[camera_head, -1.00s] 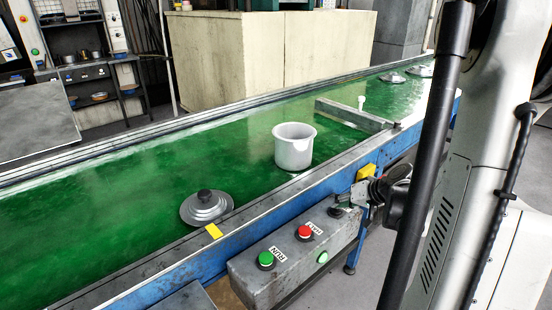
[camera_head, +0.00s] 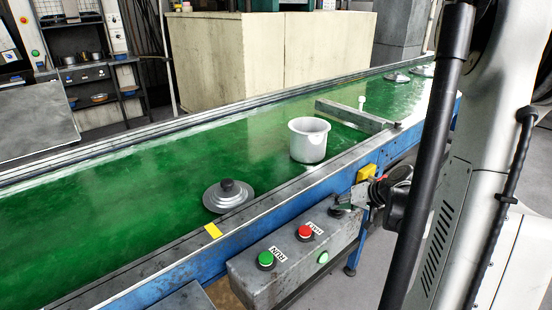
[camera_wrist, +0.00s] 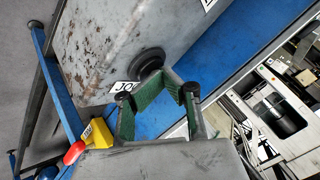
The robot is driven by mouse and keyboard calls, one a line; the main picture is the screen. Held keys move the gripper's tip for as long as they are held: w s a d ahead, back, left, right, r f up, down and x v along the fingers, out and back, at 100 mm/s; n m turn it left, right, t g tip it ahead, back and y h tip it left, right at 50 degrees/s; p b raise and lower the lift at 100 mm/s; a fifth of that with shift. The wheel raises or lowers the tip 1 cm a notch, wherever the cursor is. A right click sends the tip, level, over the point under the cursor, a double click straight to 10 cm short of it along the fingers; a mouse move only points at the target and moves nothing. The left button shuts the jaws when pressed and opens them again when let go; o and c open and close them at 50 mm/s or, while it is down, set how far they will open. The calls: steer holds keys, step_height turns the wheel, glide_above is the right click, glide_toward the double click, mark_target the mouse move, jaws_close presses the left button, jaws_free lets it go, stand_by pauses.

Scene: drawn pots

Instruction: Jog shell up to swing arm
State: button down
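The shell, a whitish pot (camera_head: 309,142), stands upright and open on the green belt. The swing arm, a grey bar (camera_head: 355,114), lies across the belt to its right; a strip of belt shows between them. My gripper (camera_head: 350,197) is at the far right end of the grey control box, low beside the conveyor. In the wrist view my gripper (camera_wrist: 172,92) has its green-padded fingers apart with nothing between them. A black round button (camera_wrist: 148,63) beside a partly hidden label starting "JO" is just beyond the fingertips; whether they touch it is unclear.
A dark-knobbed lid (camera_head: 228,194) lies on the belt left of the pot. More lids (camera_head: 396,78) lie beyond the swing arm. The control box (camera_head: 290,245) carries a green RUN button (camera_head: 266,259) and red HALT button (camera_head: 305,231). A blue rail (camera_head: 255,228) borders the belt.

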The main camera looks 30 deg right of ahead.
steer(key=shift+s, duration=0.1)
steer(key=shift+r, duration=0.5)
steer(key=shift+r+p, duration=2.2)
steer(key=shift+r, duration=0.75)
